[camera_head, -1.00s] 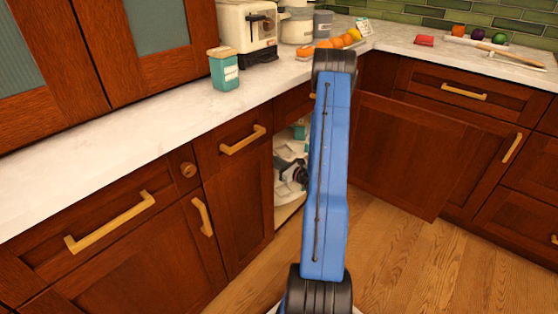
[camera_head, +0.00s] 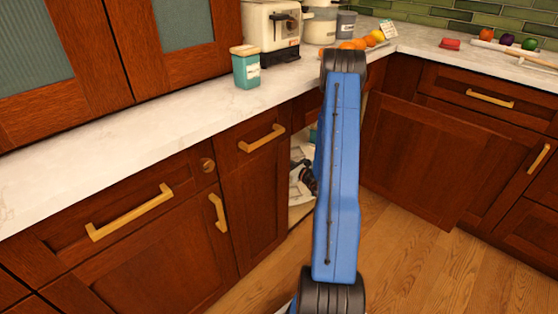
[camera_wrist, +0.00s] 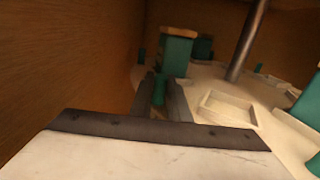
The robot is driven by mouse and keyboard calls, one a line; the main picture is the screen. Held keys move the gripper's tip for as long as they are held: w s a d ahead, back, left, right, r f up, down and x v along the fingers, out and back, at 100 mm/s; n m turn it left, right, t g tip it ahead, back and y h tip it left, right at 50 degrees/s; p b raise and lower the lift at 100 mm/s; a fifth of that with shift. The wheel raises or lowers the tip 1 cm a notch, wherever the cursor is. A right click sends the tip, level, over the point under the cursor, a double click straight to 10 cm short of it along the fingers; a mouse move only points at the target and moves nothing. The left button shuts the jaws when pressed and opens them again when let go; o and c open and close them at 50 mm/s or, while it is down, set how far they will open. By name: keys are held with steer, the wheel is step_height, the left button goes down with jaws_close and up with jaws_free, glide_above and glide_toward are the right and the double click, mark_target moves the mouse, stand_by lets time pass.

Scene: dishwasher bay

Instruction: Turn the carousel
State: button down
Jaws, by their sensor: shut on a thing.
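The carousel (camera_wrist: 207,84) is a cream round tray on a dark metal pole (camera_wrist: 248,40), inside the corner cabinet in the wrist view. Teal canisters with cream lids stand on it, one (camera_wrist: 177,52) just beyond my gripper and one (camera_wrist: 308,108) at the right edge. My gripper (camera_wrist: 160,84) reaches in over the tray. Its two dark fingers are shut on a small teal post (camera_wrist: 159,94), which looks to stand near the tray's rim. In the head view, the carousel is mostly hidden behind my blue arm and the cabinet front.
A brown cabinet wall (camera_wrist: 70,60) runs close along the left in the wrist view. A low cream box (camera_wrist: 228,108) is on the tray. In the head view, the open cabinet door (camera_head: 415,160) stands right of my arm, and the counter (camera_head: 110,150) runs above the opening.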

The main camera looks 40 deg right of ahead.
steer(key=c, duration=1.7)
jaws_free()
steer(key=shift+s, duration=0.1)
steer(key=s, duration=0.5)
steer(key=s+d, duration=0.1)
steer(key=s, duration=0.5)
steer(key=s+d, duration=0.1)
steer(key=s, duration=0.5)
steer(key=shift+d, duration=0.25)
